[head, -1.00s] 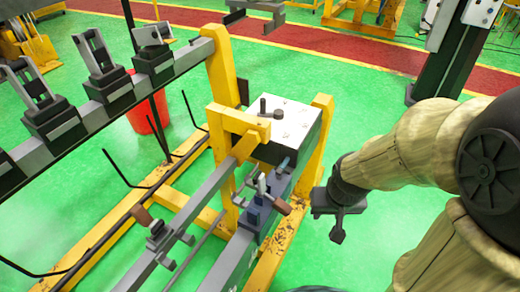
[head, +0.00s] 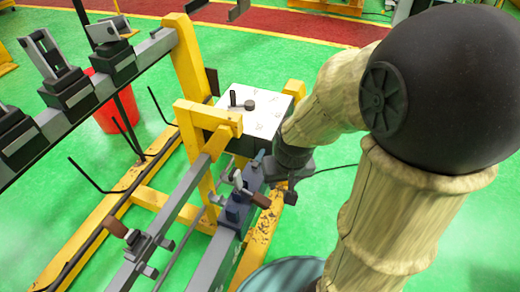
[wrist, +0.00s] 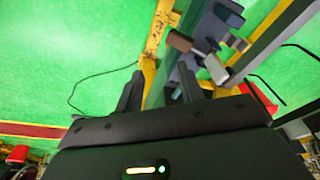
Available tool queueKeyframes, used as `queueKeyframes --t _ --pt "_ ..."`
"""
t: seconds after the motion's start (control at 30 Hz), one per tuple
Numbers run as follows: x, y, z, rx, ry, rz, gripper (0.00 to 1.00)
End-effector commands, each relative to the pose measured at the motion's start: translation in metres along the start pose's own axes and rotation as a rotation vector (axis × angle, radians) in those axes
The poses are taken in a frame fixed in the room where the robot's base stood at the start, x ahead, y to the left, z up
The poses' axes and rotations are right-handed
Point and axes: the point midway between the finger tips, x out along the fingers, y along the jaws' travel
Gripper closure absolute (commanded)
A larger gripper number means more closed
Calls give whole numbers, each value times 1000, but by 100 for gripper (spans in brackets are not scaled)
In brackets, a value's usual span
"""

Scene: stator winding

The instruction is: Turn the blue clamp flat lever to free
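The blue clamp (head: 236,209) is mounted on the grey-blue rail in the middle of the head view. A brown flat end (head: 261,200) sticks out from it to the right, and a pale upright piece (head: 239,181) stands on it. In the wrist view the brown end (wrist: 179,40) and pale metal piece (wrist: 214,67) lie ahead of my fingers, up and to the right. My gripper (head: 289,193) is just right of the clamp. In the wrist view its two dark fingers (wrist: 162,86) are apart, with nothing held between them. I see no contact with the brown end.
A yellow frame post (head: 207,140) and a white-topped box (head: 250,108) stand just behind the clamp. A second brown-handled clamp (head: 148,245) is on the parallel rail to the left. A round bluish top (head: 283,275) is near my arm. Green floor is open to the right.

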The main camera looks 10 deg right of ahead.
Motion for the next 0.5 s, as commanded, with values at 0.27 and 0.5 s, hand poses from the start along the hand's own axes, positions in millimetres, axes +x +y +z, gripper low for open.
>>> queueKeyframes --t 0.27,0.5 --pt "-22 -6 -89 179 -73 8 62" --pt "-22 -11 -162 363 -144 31 62"
